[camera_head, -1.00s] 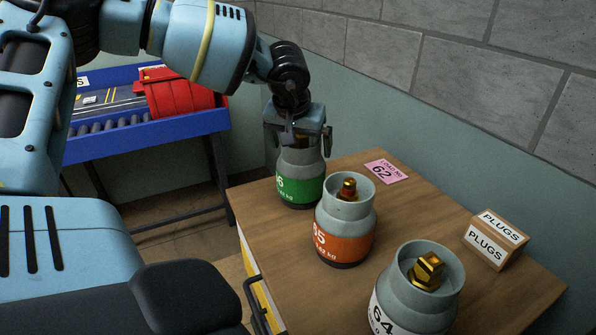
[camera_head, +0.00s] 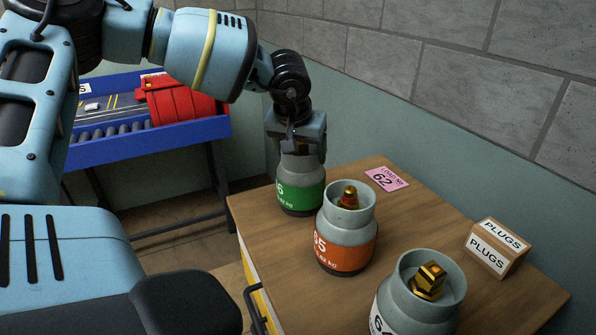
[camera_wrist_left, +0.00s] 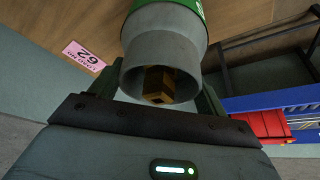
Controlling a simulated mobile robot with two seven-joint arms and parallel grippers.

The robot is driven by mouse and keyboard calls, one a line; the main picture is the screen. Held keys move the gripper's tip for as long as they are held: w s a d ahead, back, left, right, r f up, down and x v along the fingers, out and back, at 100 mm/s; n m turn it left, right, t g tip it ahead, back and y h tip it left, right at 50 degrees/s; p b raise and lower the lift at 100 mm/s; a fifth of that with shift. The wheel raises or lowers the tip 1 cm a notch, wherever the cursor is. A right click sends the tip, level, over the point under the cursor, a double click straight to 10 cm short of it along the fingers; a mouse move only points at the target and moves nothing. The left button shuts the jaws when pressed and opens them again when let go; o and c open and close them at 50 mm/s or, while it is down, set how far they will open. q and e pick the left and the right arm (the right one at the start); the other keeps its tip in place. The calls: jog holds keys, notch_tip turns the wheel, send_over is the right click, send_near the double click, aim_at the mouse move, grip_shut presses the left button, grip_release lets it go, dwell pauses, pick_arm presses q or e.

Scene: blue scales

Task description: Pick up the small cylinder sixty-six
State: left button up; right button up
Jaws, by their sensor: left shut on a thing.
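The small cylinder sixty-six (camera_head: 301,190) is grey with a green band that shows a "6" and part of a weight marking. It stands upright at the far left end of the wooden table (camera_head: 427,213). My left gripper (camera_head: 301,150) comes down from above and is shut on the cylinder's grey top collar. In the left wrist view the cylinder (camera_wrist_left: 166,45) sits between the two fingers, with its brass valve (camera_wrist_left: 160,84) inside the collar. I cannot tell whether its base touches the table. My right gripper is not in view.
A grey cylinder with an orange band (camera_head: 346,245) stands close in front. Another with a white label (camera_head: 420,290) is nearer. A PLUGS box (camera_head: 496,248) and a pink card marked 62 (camera_head: 386,178) lie on the table.

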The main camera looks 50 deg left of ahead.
pick_arm(q)
jog(key=shift+r, duration=0.1)
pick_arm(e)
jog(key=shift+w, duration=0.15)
pick_arm(q)
jog(key=shift+w+r, duration=0.1)
jog(key=shift+r, duration=0.4)
notch_tip(320, 180, up, 2)
jog(key=shift+r, duration=0.1)
jog(key=shift+s+r, duration=0.2)
jog(key=shift+s+d, duration=0.15)
jog(key=shift+s, duration=0.4)
jog(key=shift+s+d, duration=0.15)
jog(key=shift+s, duration=0.35)
jog(key=s+d+r, duration=0.1)
jog(key=s+d, duration=0.2)
jog(key=s, duration=1)
jog(key=shift+d, duration=0.15)
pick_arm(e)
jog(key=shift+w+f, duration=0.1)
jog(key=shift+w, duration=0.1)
